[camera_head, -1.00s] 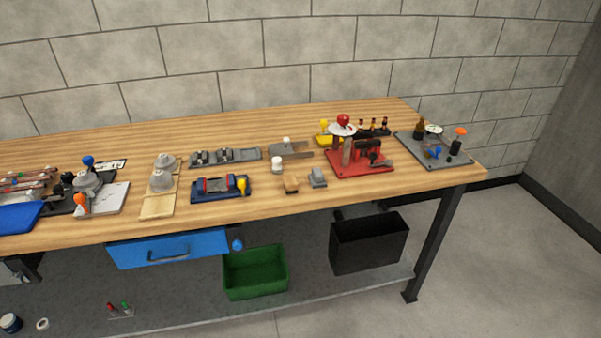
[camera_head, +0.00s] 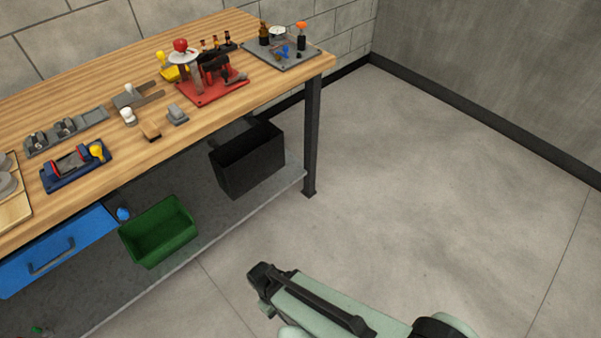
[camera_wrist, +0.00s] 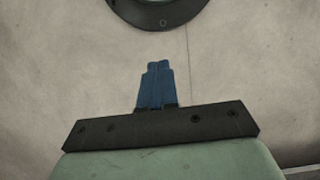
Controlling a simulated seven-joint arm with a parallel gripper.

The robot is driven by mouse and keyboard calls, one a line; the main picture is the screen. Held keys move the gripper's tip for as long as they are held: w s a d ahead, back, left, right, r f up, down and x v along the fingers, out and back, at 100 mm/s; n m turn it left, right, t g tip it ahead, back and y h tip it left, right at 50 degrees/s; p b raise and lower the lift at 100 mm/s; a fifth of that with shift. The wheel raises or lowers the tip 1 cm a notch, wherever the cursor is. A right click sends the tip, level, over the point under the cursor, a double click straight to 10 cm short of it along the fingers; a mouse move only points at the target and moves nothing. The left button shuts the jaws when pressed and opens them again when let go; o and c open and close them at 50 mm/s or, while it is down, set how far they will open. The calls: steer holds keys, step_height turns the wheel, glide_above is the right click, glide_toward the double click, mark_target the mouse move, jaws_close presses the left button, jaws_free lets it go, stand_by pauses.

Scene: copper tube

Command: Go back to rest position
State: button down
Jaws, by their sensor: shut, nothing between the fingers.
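My gripper shows in the wrist view as two blue fingers (camera_wrist: 157,84) pressed together, shut with nothing between them. Behind the fingers is bare grey floor, and a dark ring on a pale part shows at the top edge. In the head view my arm reaches in from the bottom right, over the floor and clear of the workbench (camera_head: 200,130). The fingers cannot be made out in the head view.
The wooden bench carries a red fixture board (camera_head: 215,88), a grey tray (camera_head: 290,58) and a blue fixture (camera_head: 76,168). Below are a black bin (camera_head: 247,165), a green bin (camera_head: 160,232) and a blue drawer (camera_head: 55,250). The floor (camera_head: 430,170) right of the bench is free.

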steer(key=d+f+m+g+y, duration=0.1)
steer(key=d+m, duration=0.3)
steer(key=d, duration=0.8)
steer(key=d+f+m+g+y, duration=0.2)
steer(key=d+m, duration=0.3)
steer(key=d, duration=0.6)
steer(key=shift+s+d+f, duration=0.35)
steer(key=shift+d+f, duration=0.05)
steer(key=shift+f, duration=0.3)
